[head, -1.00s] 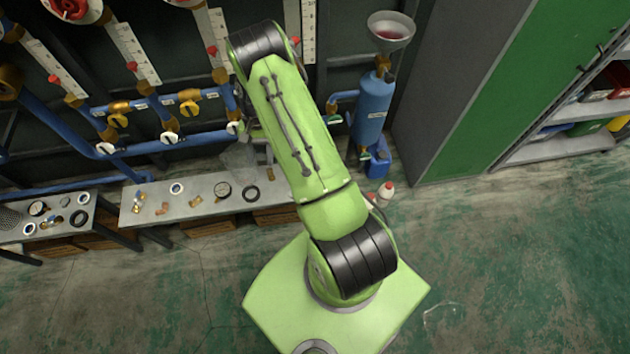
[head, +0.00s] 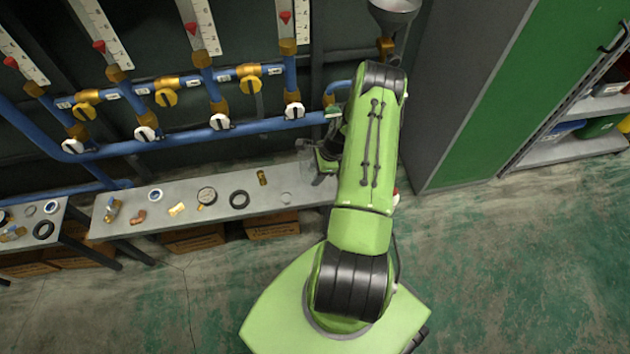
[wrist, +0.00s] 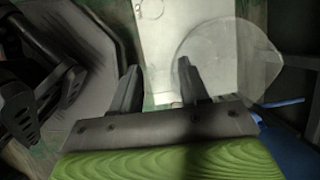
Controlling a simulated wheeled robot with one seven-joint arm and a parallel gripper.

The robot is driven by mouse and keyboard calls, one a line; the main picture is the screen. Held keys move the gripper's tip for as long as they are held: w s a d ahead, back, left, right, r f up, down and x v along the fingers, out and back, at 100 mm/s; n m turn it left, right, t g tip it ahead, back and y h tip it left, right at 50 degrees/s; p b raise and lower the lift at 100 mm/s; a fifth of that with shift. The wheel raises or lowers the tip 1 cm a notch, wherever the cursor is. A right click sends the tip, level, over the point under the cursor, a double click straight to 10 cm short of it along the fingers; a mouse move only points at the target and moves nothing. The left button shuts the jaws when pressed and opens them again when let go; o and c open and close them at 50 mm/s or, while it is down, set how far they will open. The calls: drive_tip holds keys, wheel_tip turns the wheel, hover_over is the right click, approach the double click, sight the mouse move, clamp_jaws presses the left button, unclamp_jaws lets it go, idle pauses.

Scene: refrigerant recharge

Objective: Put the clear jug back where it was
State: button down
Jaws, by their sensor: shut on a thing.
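The clear jug (wrist: 232,62) is see-through, with a round rim and a spout pointing right in the wrist view. My gripper (wrist: 158,72) is shut on the jug, most likely at its handle side; the handle itself is too faint to make out. In the head view the jug (head: 306,160) is a faint shape just left of my gripper (head: 326,160), near the right end of the grey bench (head: 222,205). I cannot tell whether the jug touches the bench. My arm hides part of this area.
A metal funnel (head: 396,12) and a green cabinet (head: 500,90) stand right. The floor at right is clear.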

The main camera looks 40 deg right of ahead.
wheel_tip(320, 180, down, 3)
drive_tip(key=shift+f+b, duration=0.1)
drive_tip(key=shift+b, duration=0.3)
drive_tip(key=c, duration=0.5)
unclamp_jaws()
drive_tip(key=shift+c, duration=0.2)
